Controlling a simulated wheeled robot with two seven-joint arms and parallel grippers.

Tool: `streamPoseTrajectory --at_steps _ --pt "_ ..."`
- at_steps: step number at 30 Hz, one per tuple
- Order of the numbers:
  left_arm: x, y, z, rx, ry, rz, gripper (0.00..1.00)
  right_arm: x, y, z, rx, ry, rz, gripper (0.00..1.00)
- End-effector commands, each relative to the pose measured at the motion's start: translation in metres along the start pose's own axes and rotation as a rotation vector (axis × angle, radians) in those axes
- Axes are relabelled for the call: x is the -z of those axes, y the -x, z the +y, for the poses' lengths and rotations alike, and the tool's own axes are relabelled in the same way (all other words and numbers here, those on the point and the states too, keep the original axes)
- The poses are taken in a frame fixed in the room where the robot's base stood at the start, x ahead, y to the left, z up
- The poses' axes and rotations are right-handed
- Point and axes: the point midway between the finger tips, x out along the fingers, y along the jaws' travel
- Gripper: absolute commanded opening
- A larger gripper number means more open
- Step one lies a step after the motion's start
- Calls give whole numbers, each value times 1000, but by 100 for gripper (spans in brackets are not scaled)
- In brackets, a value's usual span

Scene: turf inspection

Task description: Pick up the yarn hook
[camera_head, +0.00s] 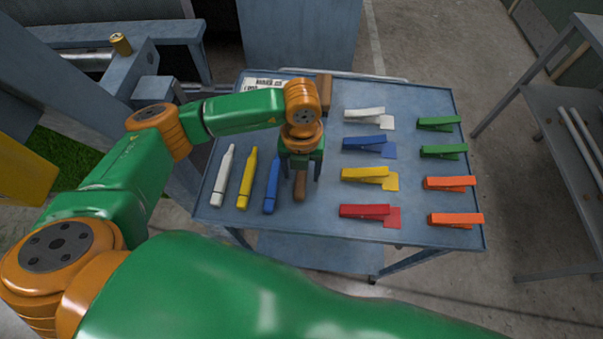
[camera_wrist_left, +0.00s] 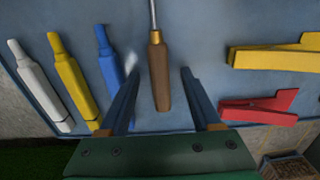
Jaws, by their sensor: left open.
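The yarn hook lies on the blue-grey tray table (camera_head: 330,222), with its brown wooden handle (camera_head: 300,188) showing below my left gripper (camera_head: 301,177) in the head view. In the left wrist view the hook (camera_wrist_left: 159,78) has a brass-coloured collar and a thin metal shaft that runs off the top edge. My left gripper is open and points down, with one finger on each side of the handle and gaps between. In the head view the gripper and wrist hide much of the hook. My right gripper is not in view.
White (camera_head: 224,176), yellow (camera_head: 247,179) and blue (camera_head: 272,184) markers lie left of the hook. Red (camera_head: 365,211), yellow (camera_head: 365,173), blue (camera_head: 364,143) and white (camera_head: 364,114) clips lie right of it, with green (camera_head: 444,151) and orange (camera_head: 455,219) ones beyond. A label sheet (camera_head: 265,83) lies at the back.

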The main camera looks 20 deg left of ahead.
Motion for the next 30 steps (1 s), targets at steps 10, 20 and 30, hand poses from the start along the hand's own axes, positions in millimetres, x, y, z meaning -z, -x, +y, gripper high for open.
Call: streamPoseTrajectory --at_steps 10,20,30 --pt "0 -4 0 0 0 0 65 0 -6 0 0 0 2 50" --pt "0 -4 0 0 0 0 52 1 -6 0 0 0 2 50" --pt "0 -4 0 0 0 0 0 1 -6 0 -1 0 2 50"
